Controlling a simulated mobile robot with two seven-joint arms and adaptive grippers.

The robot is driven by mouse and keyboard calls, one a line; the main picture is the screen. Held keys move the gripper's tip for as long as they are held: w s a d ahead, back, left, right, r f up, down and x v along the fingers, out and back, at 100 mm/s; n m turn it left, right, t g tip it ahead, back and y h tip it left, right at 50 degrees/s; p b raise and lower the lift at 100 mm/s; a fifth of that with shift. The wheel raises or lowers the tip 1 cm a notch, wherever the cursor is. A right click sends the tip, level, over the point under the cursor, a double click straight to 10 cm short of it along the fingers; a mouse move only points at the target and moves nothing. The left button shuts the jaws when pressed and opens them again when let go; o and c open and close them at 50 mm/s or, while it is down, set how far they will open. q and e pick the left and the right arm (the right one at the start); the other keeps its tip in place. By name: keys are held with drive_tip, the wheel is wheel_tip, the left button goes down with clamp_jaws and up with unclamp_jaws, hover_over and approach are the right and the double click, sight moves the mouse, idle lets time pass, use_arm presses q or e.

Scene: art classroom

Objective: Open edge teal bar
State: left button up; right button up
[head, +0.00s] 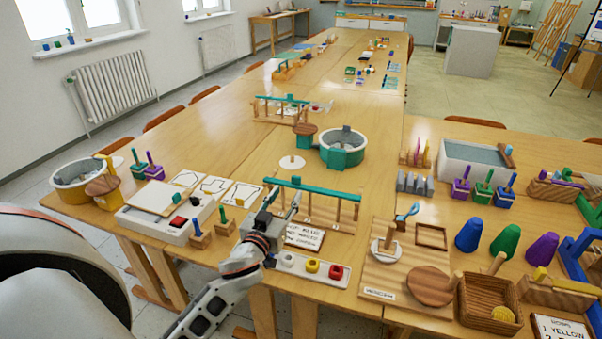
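The nearer teal bar (325,190) lies across the tops of several upright wooden posts, a little back from the table's near edge. A second teal bar (283,99) sits on a similar wooden frame farther back. My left gripper (282,199) comes up from the table's near edge. Its two fingers are spread apart, near the left end of the nearer bar and seen in front of it. I see nothing between the fingers, and I cannot tell whether they touch the bar. My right gripper is not in view.
A wooden board (398,288) with a disc lies to the right. Bare table shows behind the nearer bar.

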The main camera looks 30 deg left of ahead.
sight(295, 179)
use_arm(q)
drive_tip(key=x, duration=0.6)
drive_tip(key=shift+r, duration=0.1)
drive_tip(key=shift+w+a, duration=0.1)
drive_tip(key=shift+w, duration=0.65)
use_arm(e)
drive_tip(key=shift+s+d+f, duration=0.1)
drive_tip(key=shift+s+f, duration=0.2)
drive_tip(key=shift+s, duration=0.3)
